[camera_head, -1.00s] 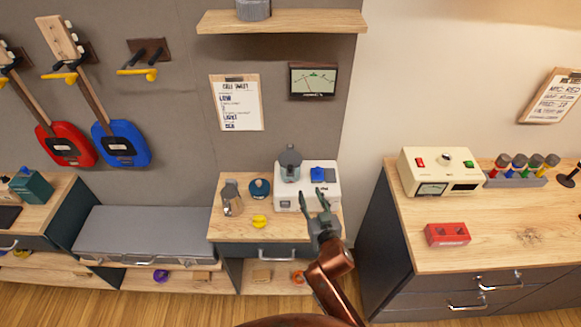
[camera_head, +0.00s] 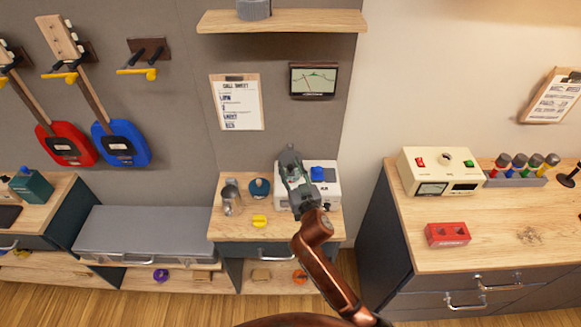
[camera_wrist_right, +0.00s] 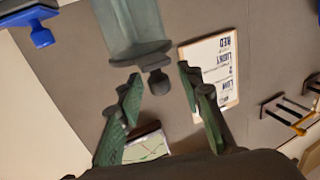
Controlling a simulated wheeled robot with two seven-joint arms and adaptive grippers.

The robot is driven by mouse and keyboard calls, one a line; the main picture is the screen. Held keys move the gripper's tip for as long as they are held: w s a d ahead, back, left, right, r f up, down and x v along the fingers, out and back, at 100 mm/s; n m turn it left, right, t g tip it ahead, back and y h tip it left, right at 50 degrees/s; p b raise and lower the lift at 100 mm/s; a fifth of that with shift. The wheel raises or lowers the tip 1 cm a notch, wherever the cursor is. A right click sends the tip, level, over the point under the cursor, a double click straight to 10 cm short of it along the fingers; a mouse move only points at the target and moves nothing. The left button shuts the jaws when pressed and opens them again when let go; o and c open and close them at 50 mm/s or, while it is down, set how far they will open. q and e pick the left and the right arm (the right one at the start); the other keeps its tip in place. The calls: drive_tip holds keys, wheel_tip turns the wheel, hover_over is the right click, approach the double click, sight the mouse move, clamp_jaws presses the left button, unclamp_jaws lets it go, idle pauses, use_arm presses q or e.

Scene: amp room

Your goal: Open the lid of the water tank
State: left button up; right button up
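The water tank is a translucent grey-green container (camera_wrist_right: 132,25) with a dark lid (camera_wrist_right: 140,53) and a round knob (camera_wrist_right: 155,80) on it, seen upside down in the right wrist view. In the head view the tank top (camera_head: 290,154) shows at the back of a white machine (camera_head: 331,195), largely hidden by my gripper. My right gripper (camera_head: 298,176) is open over the machine. In the wrist view its two green fingers stand apart, with the knob between the fingertip lines; contact cannot be told. My left gripper is not in view.
A blue part (camera_head: 321,173) sits on the machine's right side. A metal pitcher (camera_head: 231,198), a dark blue round item (camera_head: 259,187) and a yellow item (camera_head: 260,221) stand left of it on the wooden cabinet top. A shelf (camera_head: 282,22) hangs above.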

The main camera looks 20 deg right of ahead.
drive_tip(key=shift+c, duration=0.6)
clamp_jaws()
